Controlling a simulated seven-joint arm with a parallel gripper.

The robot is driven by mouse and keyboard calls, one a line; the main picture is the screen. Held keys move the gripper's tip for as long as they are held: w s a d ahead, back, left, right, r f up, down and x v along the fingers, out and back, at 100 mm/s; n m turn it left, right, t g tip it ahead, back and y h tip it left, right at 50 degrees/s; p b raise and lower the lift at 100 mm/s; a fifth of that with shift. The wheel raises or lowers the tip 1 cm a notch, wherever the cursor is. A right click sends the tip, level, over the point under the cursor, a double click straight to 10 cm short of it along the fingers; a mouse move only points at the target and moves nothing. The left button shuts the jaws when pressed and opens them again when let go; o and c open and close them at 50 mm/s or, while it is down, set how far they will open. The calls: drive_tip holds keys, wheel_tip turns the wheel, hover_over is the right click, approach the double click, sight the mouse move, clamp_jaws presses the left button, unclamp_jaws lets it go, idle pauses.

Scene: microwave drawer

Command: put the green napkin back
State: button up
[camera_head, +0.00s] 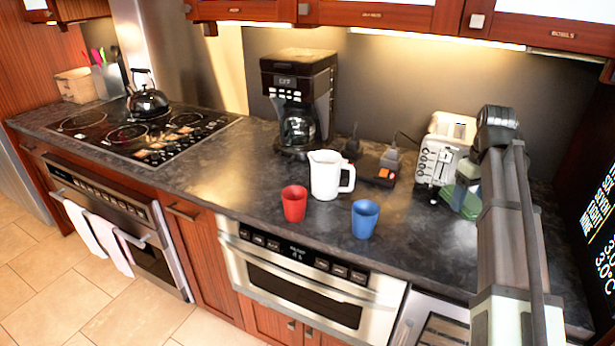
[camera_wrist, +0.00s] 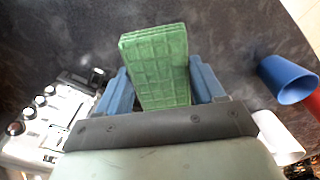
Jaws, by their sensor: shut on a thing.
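The green napkin (camera_wrist: 157,62) is a folded, quilted-looking rectangle between the two blue fingers of my gripper (camera_wrist: 158,85) in the wrist view. My gripper is shut on it. I cannot tell whether the napkin touches the counter.
A silver toaster (camera_head: 441,160) stands close to the left of the napkin. A blue cup (camera_head: 364,219), a red cup (camera_head: 294,204) and a white pitcher (camera_head: 325,176) stand mid-counter. A coffee maker (camera_head: 299,100) is behind them. The microwave drawer (camera_head: 305,285) is below the counter edge.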

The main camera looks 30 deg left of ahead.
drive_tip(key=w+a+r+n, duration=0.15)
drive_tip(key=a+n, duration=0.35)
drive_tip(key=a, duration=0.8)
drive_tip(key=w+a+r+n, duration=0.1)
drive_tip(key=a+r+n, duration=0.3)
drive_tip(key=a, duration=0.9)
drive_tip(key=s+a+f+n, duration=0.15)
drive_tip(key=a+n, duration=0.25)
drive_tip(key=a, duration=1.1)
drive_tip(key=s+a+n, duration=0.3)
drive_tip(key=a+n, duration=0.1)
drive_tip(key=a, duration=1.1)
drive_tip(key=m, duration=0.8)
hover_over(289, 176)
wheel_tip(289, 176, down, 5)
drive_tip(key=shift+s+f, duration=0.1)
drive_tip(key=shift+f, duration=4.6)
drive_tip(key=shift+f, duration=0.2)
drive_tip(key=o, duration=1.2)
